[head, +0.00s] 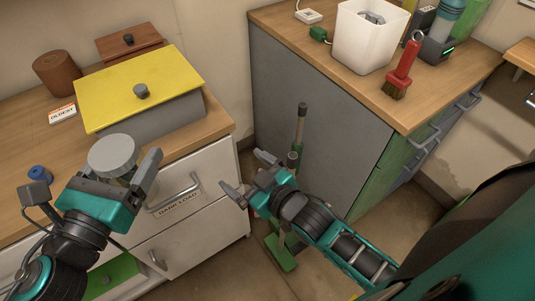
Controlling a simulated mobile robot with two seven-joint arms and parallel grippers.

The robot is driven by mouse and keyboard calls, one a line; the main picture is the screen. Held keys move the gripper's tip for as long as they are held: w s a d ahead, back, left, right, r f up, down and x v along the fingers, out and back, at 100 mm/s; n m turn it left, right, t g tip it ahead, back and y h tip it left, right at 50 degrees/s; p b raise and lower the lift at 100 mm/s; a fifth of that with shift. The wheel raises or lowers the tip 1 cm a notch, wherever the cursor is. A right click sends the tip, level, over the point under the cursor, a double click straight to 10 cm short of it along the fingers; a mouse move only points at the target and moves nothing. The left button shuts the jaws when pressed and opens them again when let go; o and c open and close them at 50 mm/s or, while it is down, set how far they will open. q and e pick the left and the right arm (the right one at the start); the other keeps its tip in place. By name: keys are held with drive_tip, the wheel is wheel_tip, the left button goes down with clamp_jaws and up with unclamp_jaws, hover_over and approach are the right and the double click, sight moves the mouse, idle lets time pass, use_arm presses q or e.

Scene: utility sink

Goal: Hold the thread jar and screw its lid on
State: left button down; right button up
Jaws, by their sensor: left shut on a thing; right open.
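A small jar (127,178) with clear-looking sides stands at the front edge of the left counter, mostly hidden by my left gripper. A round grey lid (112,154) covers its top and looks about level; I cannot tell whether it is threaded on. My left gripper (120,171) is shut on the jar, its fingers around the side below the lid. My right gripper (247,173) is open and empty, to the right of the jar, in front of the gap between the counters.
A grey box with a yellow top (125,85) stands behind the jar. A blue spool (39,173) lies left of it. A drawer handle (174,193) sticks out below. The right counter holds a white bin (364,40) and a red brush (402,72).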

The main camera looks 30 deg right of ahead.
drive_tip(key=s+d+f+m+g+h, duration=0.1)
drive_tip(key=s+d+f+m+g, duration=0.1)
drive_tip(key=s+f, duration=0.5)
drive_tip(key=shift+s+d+f+g+h, duration=0.3)
drive_tip(key=shift+s+d+g+h, duration=0.1)
drive_tip(key=shift+s+d+g, duration=0.4)
use_arm(q)
drive_tip(key=shift+w+a+r, duration=0.1)
use_arm(e)
drive_tip(key=shift+w, duration=0.1)
